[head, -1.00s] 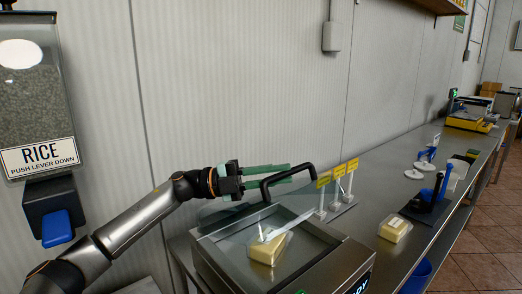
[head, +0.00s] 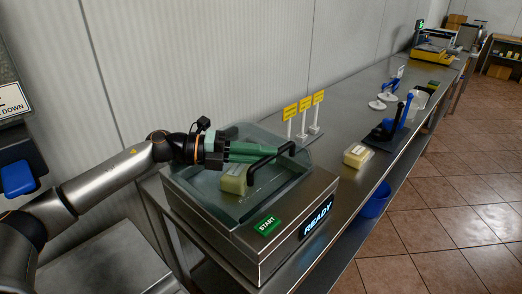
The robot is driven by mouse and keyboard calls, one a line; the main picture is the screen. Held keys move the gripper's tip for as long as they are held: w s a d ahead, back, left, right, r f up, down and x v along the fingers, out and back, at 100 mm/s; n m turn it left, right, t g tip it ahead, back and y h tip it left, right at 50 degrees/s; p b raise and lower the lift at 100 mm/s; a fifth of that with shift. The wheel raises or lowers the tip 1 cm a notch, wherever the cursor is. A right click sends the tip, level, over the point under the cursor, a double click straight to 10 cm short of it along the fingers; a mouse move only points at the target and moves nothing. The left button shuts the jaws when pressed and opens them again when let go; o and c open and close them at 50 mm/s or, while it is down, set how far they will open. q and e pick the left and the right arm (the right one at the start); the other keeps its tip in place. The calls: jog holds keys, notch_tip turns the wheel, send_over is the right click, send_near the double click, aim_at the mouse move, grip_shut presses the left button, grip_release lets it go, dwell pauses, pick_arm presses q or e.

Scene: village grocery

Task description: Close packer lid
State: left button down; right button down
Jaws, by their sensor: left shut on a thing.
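The packer (head: 250,255) is a steel box on the left end of the counter, with a green START button (head: 267,224) and a lit READY display (head: 315,217). Its clear lid (head: 215,200) lies low over the chamber; I cannot tell if it is fully seated. A pale yellow block with a label (head: 234,180) shows through the lid. My left gripper (head: 264,151), with green fingers, is shut on the lid's black handle (head: 286,149). The fingers partly hide the lid. My right gripper is out of view.
Yellow signs (head: 304,104) on stands rise behind the packer. Another wrapped block (head: 356,155) and a dark stand with blue and black handles (head: 390,130) are to the right. A rice dispenser's blue lever (head: 17,178) is at far left.

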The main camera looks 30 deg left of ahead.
pick_arm(q)
jog(key=shift+f, duration=0.35)
jog(key=c, duration=1.1)
grip_release()
jog(key=shift+r, duration=0.2)
